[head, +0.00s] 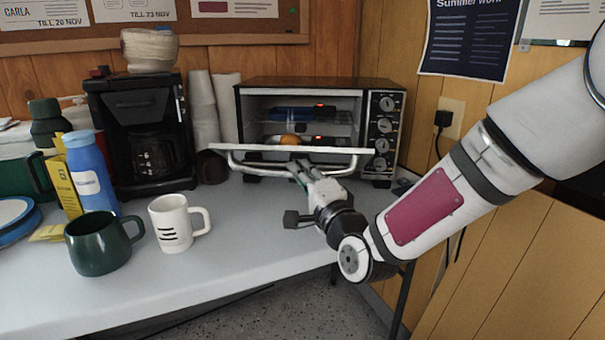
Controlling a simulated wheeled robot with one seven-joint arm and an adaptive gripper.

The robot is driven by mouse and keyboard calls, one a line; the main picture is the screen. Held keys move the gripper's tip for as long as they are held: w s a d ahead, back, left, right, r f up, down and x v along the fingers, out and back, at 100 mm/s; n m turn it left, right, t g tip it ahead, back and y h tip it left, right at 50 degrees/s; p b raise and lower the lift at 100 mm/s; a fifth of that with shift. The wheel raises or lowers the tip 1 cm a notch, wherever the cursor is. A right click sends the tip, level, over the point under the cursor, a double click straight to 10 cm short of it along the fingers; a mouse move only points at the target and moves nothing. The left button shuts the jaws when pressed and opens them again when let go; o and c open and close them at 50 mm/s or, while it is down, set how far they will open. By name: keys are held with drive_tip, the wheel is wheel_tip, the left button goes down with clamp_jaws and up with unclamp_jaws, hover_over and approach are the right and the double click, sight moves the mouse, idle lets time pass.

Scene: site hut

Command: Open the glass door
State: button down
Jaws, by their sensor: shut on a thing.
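The toaster oven (310,84) stands at the back of the table against the wood wall. Its glass door (330,150) is swung down to about level and shows nearly edge-on, with the oven's inside in view above it. The curved metal door handle (248,167) runs along the door's front. My gripper (299,168) is shut on the handle near its middle, reaching in from the front right. The fingertips are small in this view and partly merge with the handle.
Inside the oven are a blue item (290,114) and a round orange item (290,140). A coffee maker (140,125), paper cups (204,105), a white mug (172,222), a green mug (98,245) and a blue bottle (90,172) stand left. The table (250,225) before the oven is clear.

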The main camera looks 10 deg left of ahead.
drive_tip(key=shift+s+f+b, duration=0.3)
drive_tip(key=shift+f+b, duration=0.45)
drive_tip(key=shift+f, duration=0.35)
drive_tip(key=shift+s+f+b, duration=0.25)
drive_tip(key=shift+f+b, duration=0.5)
drive_tip(key=shift+f, duration=0.3)
drive_tip(key=c, duration=1.9)
unclamp_jaws()
drive_tip(key=shift+s+d, duration=0.1)
drive_tip(key=v, duration=0.7)
drive_tip(key=shift+s+f, duration=0.1)
drive_tip(key=shift+s, duration=0.05)
